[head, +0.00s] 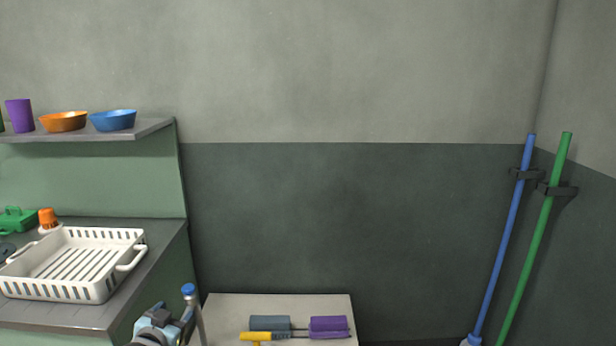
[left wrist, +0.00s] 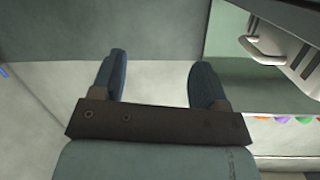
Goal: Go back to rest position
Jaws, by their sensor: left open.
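My left gripper (head: 165,320) shows at the bottom of the head view, in front of the counter's right end. In the left wrist view its two dark blue fingers (left wrist: 157,65) stand apart with nothing between them. A grey post with a blue knob (head: 188,289) stands right beside it in the head view; I cannot tell whether they touch. My right gripper is in neither view.
A white dish rack (head: 125,236) stands on the counter (head: 60,316) at left. Bowls and a cup sit on the shelf (head: 155,128) above. A low pale table (head: 225,306) holds grey, purple and yellow tools. Blue (head: 508,225) and green poles (head: 535,235) lean at right.

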